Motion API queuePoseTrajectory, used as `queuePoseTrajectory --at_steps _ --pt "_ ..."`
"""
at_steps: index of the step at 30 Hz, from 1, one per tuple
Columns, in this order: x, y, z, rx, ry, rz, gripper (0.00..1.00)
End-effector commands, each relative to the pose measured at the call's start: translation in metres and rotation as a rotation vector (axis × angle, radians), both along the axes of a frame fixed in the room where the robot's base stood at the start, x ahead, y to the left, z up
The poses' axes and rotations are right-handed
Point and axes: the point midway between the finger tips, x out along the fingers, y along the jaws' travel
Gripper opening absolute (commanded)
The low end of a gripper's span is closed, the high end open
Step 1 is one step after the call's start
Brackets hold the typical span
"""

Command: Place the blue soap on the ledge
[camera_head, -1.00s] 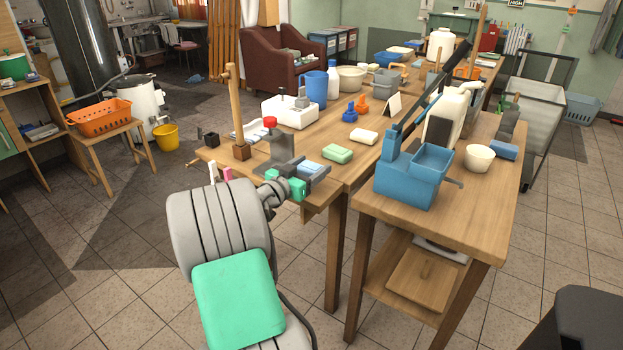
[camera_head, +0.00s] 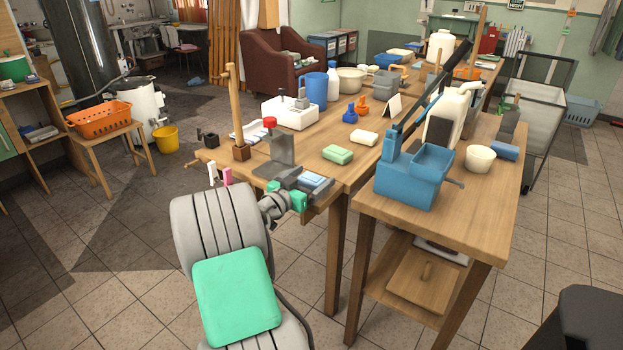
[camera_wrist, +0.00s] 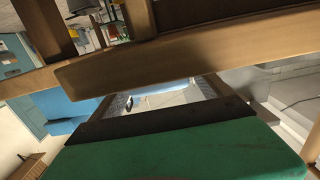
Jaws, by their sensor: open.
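The blue soap (camera_head: 313,181) is a small pale-blue block at the near end of the long workbench, between the grey fingers of my gripper (camera_head: 301,186). The jaws are open. I cannot tell whether a finger still touches the soap. A narrow wooden ledge (camera_head: 317,209) shows at the bench's near end, just below and beside the gripper. The fingers hide the soap's underside, so its contact with the ledge is unclear. In the wrist view, a wooden beam (camera_wrist: 150,62) crosses close in front of the dark fingers, with a pale patch between them.
A green soap (camera_head: 337,154) and a cream soap (camera_head: 365,138) lie further in on the bench. A blue basin device (camera_head: 412,176) stands on the right-hand table.

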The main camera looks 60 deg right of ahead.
Motion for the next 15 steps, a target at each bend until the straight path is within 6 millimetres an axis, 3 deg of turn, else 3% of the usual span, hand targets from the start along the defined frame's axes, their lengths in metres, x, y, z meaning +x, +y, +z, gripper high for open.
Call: queuePoseTrajectory --at_steps 5,8,15 --pt "0.000 0.000 0.007 0.000 0.000 0.000 0.90" --pt "0.005 0.017 0.004 0.001 0.001 0.004 0.90" --pt "0.015 0.079 0.006 0.001 0.002 0.006 0.90"
